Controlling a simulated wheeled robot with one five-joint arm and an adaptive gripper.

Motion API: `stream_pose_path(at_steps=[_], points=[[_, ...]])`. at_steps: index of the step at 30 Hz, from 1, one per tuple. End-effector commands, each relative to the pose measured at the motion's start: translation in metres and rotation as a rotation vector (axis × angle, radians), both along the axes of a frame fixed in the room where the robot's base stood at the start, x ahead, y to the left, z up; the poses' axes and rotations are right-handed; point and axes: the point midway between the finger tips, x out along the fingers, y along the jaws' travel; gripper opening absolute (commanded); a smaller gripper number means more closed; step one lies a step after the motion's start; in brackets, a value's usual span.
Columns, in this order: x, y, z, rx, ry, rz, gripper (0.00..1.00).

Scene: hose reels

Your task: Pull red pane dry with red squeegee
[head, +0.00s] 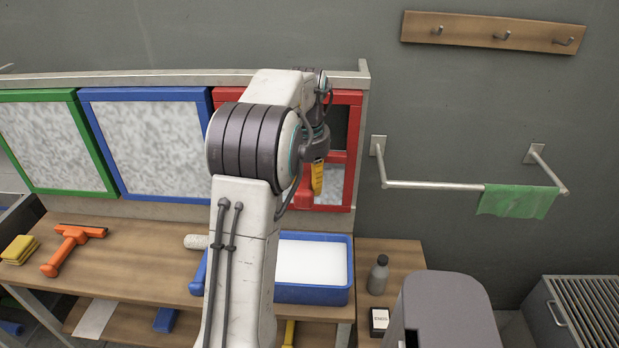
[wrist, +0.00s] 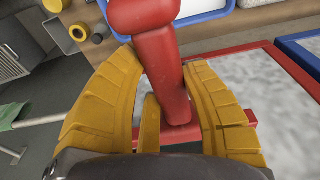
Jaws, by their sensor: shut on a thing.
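The red pane stands upright at the right end of the rack, its red frame (head: 351,150) partly hidden by my arm. Its visible upper part is dark and clear; the lower part (head: 337,182) is mottled pale. My gripper (head: 317,178) is in front of this pane, shut on the handle of the red squeegee (head: 304,192). A red bar, apparently the squeegee's head, crosses the pane between dark and pale parts; I cannot tell whether it touches. In the wrist view, my gripper's yellow fingers (wrist: 165,75) close around the red squeegee handle (wrist: 155,45).
The blue pane (head: 150,145) and green pane (head: 55,145) are mottled pale. An orange squeegee (head: 68,248) and yellow sponges (head: 18,250) lie on the bench. A blue tray (head: 312,294) holds white contents. A green cloth (head: 517,201) hangs on the rail at right.

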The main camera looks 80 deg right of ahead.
Motion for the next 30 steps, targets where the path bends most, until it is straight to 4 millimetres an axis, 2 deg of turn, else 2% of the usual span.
stream_pose_path(at_steps=[6, 17, 30], points=[[0.0, -0.002, -0.019, -0.002, 0.0, 0.0, 0.07], [0.0, -0.003, -0.031, -0.004, 0.0, 0.0, 0.07], [0.0, -0.001, -0.059, -0.004, 0.001, 0.0, 0.07]])
